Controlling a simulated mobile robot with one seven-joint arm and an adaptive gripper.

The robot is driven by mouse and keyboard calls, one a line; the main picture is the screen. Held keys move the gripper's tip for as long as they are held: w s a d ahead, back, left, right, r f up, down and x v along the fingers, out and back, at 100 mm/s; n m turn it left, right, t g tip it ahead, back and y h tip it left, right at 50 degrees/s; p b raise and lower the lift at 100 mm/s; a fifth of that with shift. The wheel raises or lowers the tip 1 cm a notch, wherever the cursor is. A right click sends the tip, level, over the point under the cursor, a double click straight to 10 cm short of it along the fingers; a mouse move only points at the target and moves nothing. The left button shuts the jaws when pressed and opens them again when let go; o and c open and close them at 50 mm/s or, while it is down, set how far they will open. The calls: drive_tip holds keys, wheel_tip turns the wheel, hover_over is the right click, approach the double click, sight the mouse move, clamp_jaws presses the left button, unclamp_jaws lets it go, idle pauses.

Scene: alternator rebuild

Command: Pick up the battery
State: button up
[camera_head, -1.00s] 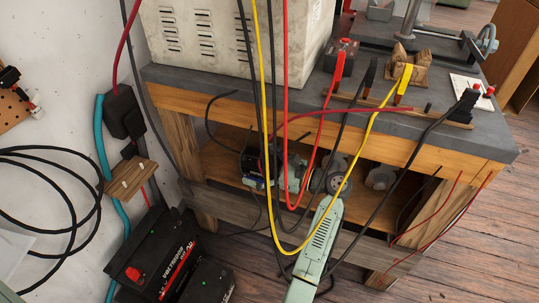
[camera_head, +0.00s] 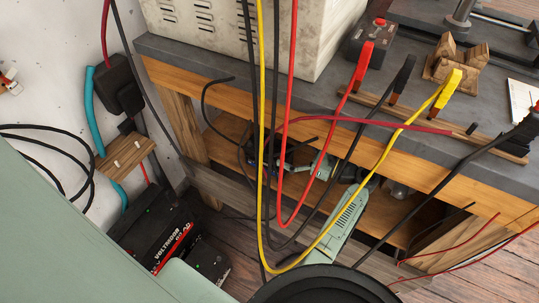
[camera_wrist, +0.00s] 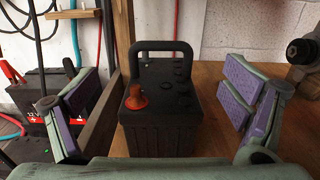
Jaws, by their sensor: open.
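A black battery (camera_wrist: 158,105) with a carry handle and an orange-red terminal cap stands upright on a wooden shelf (camera_wrist: 215,110) in the middle of the wrist view. My gripper (camera_wrist: 163,98) is open, with one purple-padded finger on each side of the picture. The battery shows between the fingers, a little ahead, with gaps on both sides; I see no contact. In the head view, my gripper is not clearly visible, and I cannot pick out this battery in the clutter under the bench.
A wooden post stands close left of the battery. Another black battery (camera_head: 158,237) sits on the floor beside the workbench (camera_head: 330,105); it also shows in the wrist view (camera_wrist: 32,110). A yellow cable (camera_head: 262,150) and other cables hang before the bench. A grey metal part (camera_wrist: 304,52) lies right.

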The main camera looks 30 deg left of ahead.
sight(269, 139)
drive_tip(key=a, duration=0.7)
drive_tip(key=shift+s+a+f+p, duration=0.1)
drive_tip(key=shift+s+a+p, duration=0.1)
drive_tip(key=shift+a+p, duration=0.1)
drive_tip(key=c, duration=2)
drive_tip(key=shift+r, duration=0.25)
drive_tip(key=shift+c, duration=0.2)
